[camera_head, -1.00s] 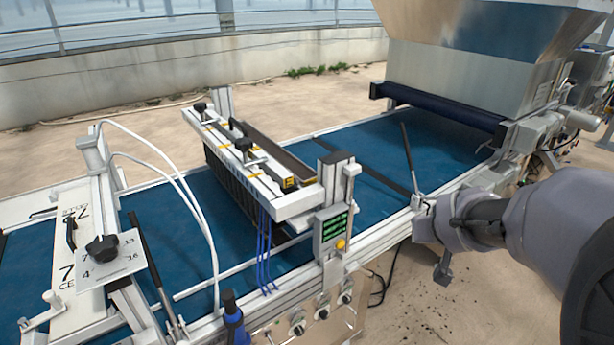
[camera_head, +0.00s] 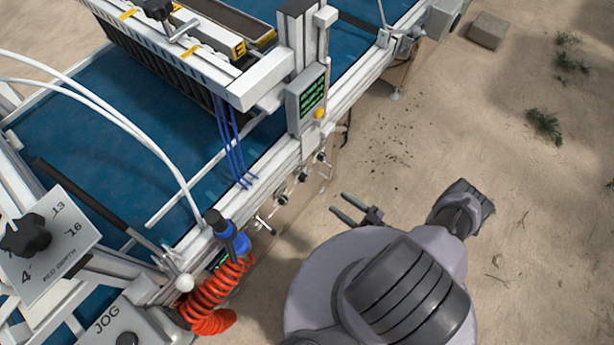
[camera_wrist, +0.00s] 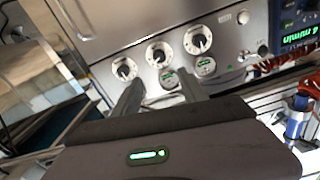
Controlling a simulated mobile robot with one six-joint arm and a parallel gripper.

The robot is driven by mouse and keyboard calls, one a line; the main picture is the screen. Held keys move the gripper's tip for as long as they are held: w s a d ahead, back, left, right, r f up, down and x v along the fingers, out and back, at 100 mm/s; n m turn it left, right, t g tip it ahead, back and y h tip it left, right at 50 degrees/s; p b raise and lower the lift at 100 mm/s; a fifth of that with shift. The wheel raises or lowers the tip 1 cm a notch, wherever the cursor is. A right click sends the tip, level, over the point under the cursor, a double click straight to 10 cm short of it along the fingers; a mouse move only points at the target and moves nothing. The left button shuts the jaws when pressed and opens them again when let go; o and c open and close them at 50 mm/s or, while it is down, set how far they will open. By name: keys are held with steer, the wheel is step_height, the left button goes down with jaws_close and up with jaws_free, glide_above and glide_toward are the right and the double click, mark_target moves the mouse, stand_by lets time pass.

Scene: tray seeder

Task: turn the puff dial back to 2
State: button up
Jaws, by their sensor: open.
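Three round dials with white scale plates and dark pointers sit in a slanting row on the grey panel in the wrist view: a left dial (camera_wrist: 124,69), a middle dial (camera_wrist: 158,55) and a right dial (camera_wrist: 198,40). Their labels are too small to read, so I cannot tell which is the puff dial or its setting. Small green displays (camera_wrist: 168,78) sit beside the middle and right dials. In the head view the dials (camera_head: 302,176) show edge-on under the conveyor rail. My gripper (camera_head: 341,204) is open and empty, apart from the panel; its fingers (camera_wrist: 158,90) point toward the dials.
A control box with green text (camera_head: 312,97) stands on the rail above the dials. A coiled orange hose (camera_head: 212,298) hangs at lower left. The peg depth dial (camera_head: 26,235) is on the far left. Open sandy ground (camera_head: 430,130) lies to the right.

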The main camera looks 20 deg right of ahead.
mark_target(306, 180)
steer(key=x, duration=1.4)
steer(key=shift+w+a+b, duration=0.1)
steer(key=shift+w+b, duration=0.05)
steer(key=shift+b, duration=0.25)
steer(key=shift+c, duration=0.2)
jaws_close()
